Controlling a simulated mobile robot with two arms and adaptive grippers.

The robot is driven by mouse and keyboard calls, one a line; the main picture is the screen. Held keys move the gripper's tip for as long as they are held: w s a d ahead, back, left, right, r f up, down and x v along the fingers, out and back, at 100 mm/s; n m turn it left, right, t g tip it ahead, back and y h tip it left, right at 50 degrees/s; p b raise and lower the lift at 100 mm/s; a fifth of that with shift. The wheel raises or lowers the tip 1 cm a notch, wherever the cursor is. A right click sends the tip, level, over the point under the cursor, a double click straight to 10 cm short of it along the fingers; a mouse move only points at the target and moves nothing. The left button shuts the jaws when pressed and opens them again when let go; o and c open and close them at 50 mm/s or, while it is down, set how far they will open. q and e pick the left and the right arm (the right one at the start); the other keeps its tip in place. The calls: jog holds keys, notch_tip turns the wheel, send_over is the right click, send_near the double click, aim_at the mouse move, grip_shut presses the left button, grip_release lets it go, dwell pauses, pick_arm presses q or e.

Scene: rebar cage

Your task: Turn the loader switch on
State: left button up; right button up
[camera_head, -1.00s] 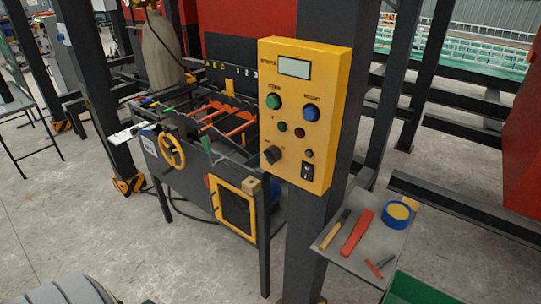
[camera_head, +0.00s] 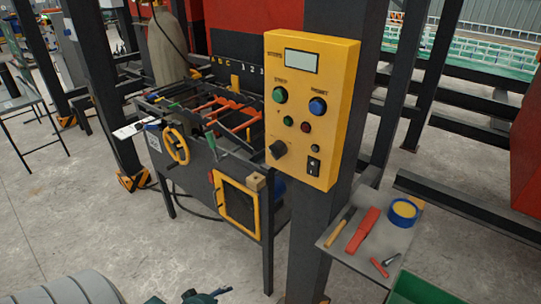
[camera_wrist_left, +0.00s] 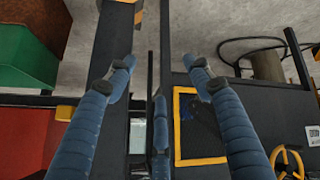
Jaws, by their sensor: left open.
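The yellow control panel (camera_head: 297,160) is fixed to a dark upright post in the head view. A black rocker switch (camera_head: 313,166) sits at its lower right and a dark round knob (camera_head: 278,149) at its lower left. A green button (camera_head: 280,95) and a blue button (camera_head: 317,106) are above, under a small screen. The labels are too small to tell which control is the loader switch. My left gripper (camera_wrist_left: 160,65) is open and empty in the left wrist view. Dark teal parts, likely of it, show at the head view's bottom edge, apart from the panel. My right gripper is not seen.
A machine bench with a yellow handwheel (camera_head: 176,145) and a yellow-framed opening (camera_head: 238,207) stands left of the post. A small grey shelf (camera_head: 385,238) with tools and a blue-yellow roll (camera_head: 403,211) is at right. Open concrete floor lies at left.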

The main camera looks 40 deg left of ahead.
aim_at(271, 153)
pick_arm(q)
jog(key=w+a+r+n+t, duration=0.1)
jog(key=w+a+r+t, duration=0.15)
jog(key=r, duration=0.65)
jog(key=w+a+r+n+t, duration=0.15)
jog(key=w+r, duration=0.25)
jog(key=r, duration=0.6)
jog(key=w+a+r+t, duration=0.15)
jog(key=w+r, duration=0.25)
jog(key=r, duration=0.5)
jog(key=d+r+m+t+h+b, duration=0.15)
jog(key=d+r, duration=0.25)
jog(key=r, duration=0.8)
jog(key=d+r+t+h, duration=0.3)
jog(key=d+r, duration=0.1)
jog(key=r, duration=0.7)
jog(key=shift+y, duration=0.25)
jog(key=w+p, duration=0.1)
jog(key=w, duration=0.2)
jog(key=w+d+p, duration=0.1)
jog(key=w+p, duration=0.1)
jog(key=w, duration=0.1)
jog(key=w+d+p, duration=0.1)
jog(key=w+p, duration=0.1)
jog(key=w, duration=0.2)
jog(key=shift+r, duration=0.1)
jog(key=c, duration=1.2)
